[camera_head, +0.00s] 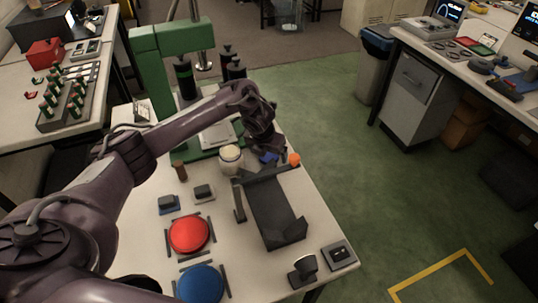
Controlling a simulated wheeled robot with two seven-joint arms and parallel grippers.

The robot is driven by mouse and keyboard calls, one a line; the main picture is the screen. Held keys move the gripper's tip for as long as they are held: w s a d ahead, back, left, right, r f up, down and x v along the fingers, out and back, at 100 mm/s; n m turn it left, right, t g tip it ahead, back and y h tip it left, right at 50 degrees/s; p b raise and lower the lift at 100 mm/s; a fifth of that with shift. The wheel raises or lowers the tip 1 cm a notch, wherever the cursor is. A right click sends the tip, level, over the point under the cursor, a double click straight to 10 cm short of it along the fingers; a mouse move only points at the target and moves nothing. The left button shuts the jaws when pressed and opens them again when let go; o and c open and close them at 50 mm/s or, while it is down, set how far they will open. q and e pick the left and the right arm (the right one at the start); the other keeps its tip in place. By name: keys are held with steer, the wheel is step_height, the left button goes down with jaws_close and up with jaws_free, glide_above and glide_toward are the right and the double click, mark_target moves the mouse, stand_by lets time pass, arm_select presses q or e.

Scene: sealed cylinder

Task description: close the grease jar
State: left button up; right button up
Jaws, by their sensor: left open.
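A small round jar (230,161) with a pale body and a cream top stands on the white workbench (150,262), in front of the green press. I take it to be the grease jar; whether a lid is on it is too small to tell. My left arm reaches in from the left, above the bench. My left gripper (265,148) points down just right of the jar, apart from it in the picture, and is open. Its fingertips are dark and hard to make out. My right gripper is not in view.
A green press (150,75) stands behind the jar. A dark tray (273,212), a small orange thing (294,159) and a blue thing (268,157) are near the gripper. A red disc (189,234) and a blue disc (200,285) lie in front.

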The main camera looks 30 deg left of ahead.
arm_select(q)
steer(key=c, duration=1.1)
steer(key=shift+r, duration=0.1)
step_height(320, 180, up, 8)
steer(key=shift+w+f, duration=0.1)
steer(key=shift+f, duration=0.1)
step_height(320, 180, up, 12)
steer(key=p, duration=0.5)
glide_above(268, 156)
steer(key=shift+r, duration=0.15)
